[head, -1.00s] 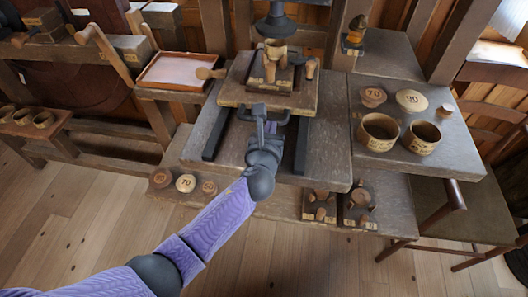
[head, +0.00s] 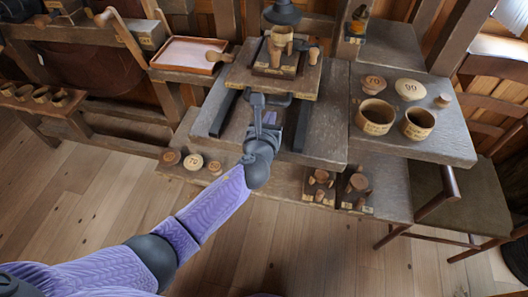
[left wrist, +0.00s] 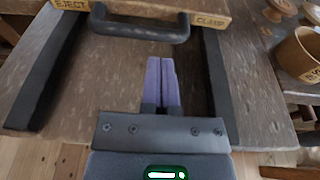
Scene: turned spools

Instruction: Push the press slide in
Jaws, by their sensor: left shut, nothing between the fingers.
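The press slide (head: 236,80) is a wooden board between two dark rails, with a dark bar handle (head: 281,97) on its front edge. In the left wrist view the handle (left wrist: 140,31) lies ahead of my fingers, and the front edge reads EJECT at left and CLAMP at right. My left gripper (head: 270,114) is shut and empty, just in front of the handle. In the left wrist view its fingertips (left wrist: 160,60) show a small gap to the bar. Part of the handle is hidden behind my gripper in the head view. My right gripper is not in view.
The press head (head: 283,13) hangs above the fixture on the slide. Two wooden cups (head: 375,117) and several discs stand on the right shelf (head: 440,150). A pink-lined tray (head: 188,53) is at left. More discs and pegged blocks lie on the lower shelf. The rails' front stretch is bare.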

